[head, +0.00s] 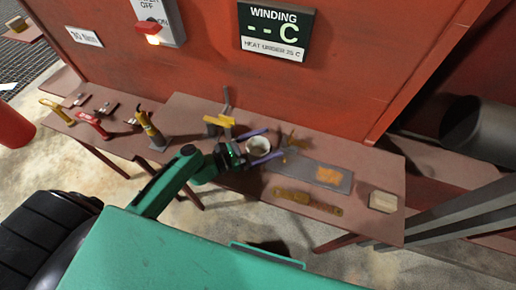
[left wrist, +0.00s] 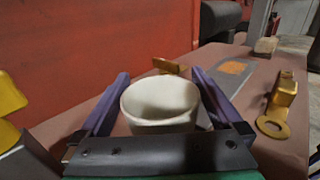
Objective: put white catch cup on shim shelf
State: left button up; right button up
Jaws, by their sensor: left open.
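The white catch cup (head: 257,146) stands upright on the brown table (head: 372,165), and its open mouth faces up. My left gripper (head: 275,142) is open, with its two purple fingers on either side of the cup. In the left wrist view the cup (left wrist: 160,105) sits between the spread fingers, close to the gripper's palm; I see no clear grip on it. No surface is labelled as the shim shelf, so I cannot tell which it is. My right gripper is not in view.
Right of the cup lie a grey plate with an orange patch (head: 330,175), a brass bar (head: 306,202) and a pale block (head: 383,201). A yellow-topped tool (head: 219,121) stands behind left. Yellow (head: 150,128) and red (head: 92,123) tools occupy the left table. A red wall rises behind.

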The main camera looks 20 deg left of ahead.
pick_arm(q)
jog(key=shift+w+d, duration=0.15)
jog(key=c, duration=1.3)
notch_tip(320, 180, up, 20)
jog(key=p, duration=0.6)
jog(key=n+t+y, duration=0.4)
jog(key=y, duration=0.1)
send_over(258, 153)
notch_tip(258, 153, down, 6)
jog(key=s+a+f+n+t+y+b, duration=0.1)
jog(key=s+a+f+n+t+y, duration=0.1)
jog(key=s+a+f+n+y, duration=0.3)
jog(key=s+y, duration=0.1)
jog(key=y, duration=0.2)
jog(key=shift+s+a+f+n+y, duration=0.3)
jog(key=shift+s+a+f, duration=0.05)
jog(key=shift+s, duration=0.05)
